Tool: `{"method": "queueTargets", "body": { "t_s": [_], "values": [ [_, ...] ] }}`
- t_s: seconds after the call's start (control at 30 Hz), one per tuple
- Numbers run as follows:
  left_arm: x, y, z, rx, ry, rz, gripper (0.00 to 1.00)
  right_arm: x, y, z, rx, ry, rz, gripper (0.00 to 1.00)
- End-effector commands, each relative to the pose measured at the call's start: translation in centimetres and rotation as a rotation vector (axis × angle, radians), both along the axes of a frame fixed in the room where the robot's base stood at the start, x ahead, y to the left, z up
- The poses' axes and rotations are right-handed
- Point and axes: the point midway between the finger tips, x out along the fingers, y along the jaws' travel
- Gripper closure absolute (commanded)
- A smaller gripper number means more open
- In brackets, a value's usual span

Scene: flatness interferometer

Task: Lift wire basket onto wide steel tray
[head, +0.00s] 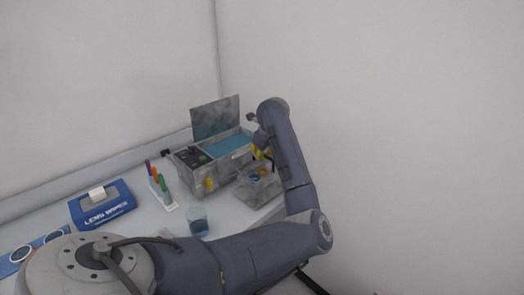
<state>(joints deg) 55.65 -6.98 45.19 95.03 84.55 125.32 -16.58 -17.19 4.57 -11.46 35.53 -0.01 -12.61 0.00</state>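My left gripper (264,153) points down at the right end of the bench, beside the grey bath unit. Its fingers are small and dark here, and I cannot tell whether they are open or shut. Just below it is what looks like the wire basket (256,177), small and grey with something round and blue in it. It is at the wide steel tray (258,194), a grey tray near the bench's right edge. I cannot tell whether basket and tray touch, or whether the gripper holds the basket. My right gripper is not in view.
The grey bath unit (206,176) has a raised lid (214,118) and a turquoise inside. A glass beaker (198,222), a white rack (164,198) of coloured pens and a blue lens wipes box (103,206) stand left. My arm covers the front of the bench.

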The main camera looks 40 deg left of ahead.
Motion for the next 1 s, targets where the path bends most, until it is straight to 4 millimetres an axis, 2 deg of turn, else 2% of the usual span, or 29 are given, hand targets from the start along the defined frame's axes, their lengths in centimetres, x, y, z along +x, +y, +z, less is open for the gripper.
{"method": "queueTargets", "body": {
  "t_s": [0.6,1.0],
  "values": [
    [0.0,0.0,-4.1,0.001,0.001,0.0,1.0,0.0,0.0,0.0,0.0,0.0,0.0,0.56],
    [0.0,0.0,-5.5,0.001,0.0,-0.001,1.0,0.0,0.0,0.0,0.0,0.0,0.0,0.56]
  ]
}}
